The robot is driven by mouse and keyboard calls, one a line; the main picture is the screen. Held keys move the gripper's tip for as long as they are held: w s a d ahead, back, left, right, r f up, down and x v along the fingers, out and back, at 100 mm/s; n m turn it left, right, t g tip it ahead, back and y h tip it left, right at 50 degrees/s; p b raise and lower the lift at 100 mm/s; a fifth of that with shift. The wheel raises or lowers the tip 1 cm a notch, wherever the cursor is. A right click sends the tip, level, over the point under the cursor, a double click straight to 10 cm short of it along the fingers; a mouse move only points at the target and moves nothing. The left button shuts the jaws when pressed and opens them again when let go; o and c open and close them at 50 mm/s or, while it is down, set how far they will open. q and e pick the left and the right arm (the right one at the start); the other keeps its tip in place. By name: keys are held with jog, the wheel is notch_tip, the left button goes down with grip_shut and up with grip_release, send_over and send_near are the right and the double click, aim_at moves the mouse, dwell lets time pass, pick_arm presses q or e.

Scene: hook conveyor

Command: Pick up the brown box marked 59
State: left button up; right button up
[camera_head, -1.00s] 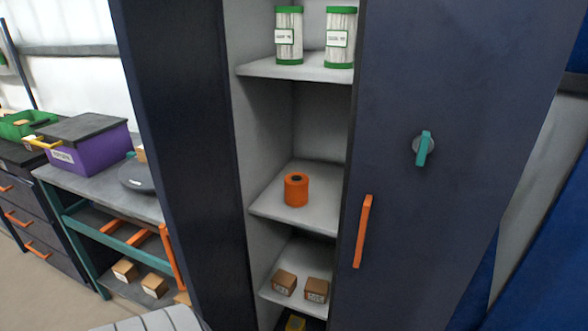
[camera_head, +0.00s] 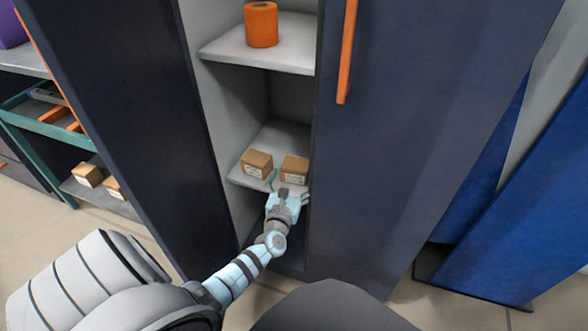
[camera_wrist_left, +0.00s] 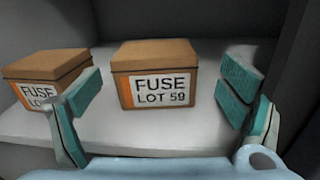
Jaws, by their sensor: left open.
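The brown box marked "FUSE LOT 59" (camera_wrist_left: 155,75) sits on a shelf, in the middle of the left wrist view. In the head view it is the right-hand box (camera_head: 295,169). My left gripper (camera_head: 289,186) is open in front of it; its teal fingers (camera_wrist_left: 160,110) stand to either side of the box with nothing between them touching it that I can see. A second brown fuse box (camera_wrist_left: 45,72) sits to the left, its lot number hidden by the left finger; it also shows in the head view (camera_head: 257,163). My right gripper is not in view.
The shelf (camera_head: 245,181) lies inside a dark cabinet, with its door (camera_head: 420,120) to the right and a dark panel on the left. A shelf above holds an orange roll (camera_head: 261,25). More brown boxes (camera_head: 88,174) stand on a rack to the left.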

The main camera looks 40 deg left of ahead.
aim_at(298, 158)
pick_arm(q)
jog(key=shift+n, duration=0.4)
jog(key=x, duration=0.2)
jog(key=b+x, duration=0.1)
jog(key=x, duration=0.2)
jog(key=b+x, duration=0.1)
jog(key=x, duration=0.1)
jog(key=shift+a+r, duration=0.3)
jog(key=shift+w, duration=0.1)
jog(key=shift+r, duration=0.15)
jog(key=c, duration=1.2)
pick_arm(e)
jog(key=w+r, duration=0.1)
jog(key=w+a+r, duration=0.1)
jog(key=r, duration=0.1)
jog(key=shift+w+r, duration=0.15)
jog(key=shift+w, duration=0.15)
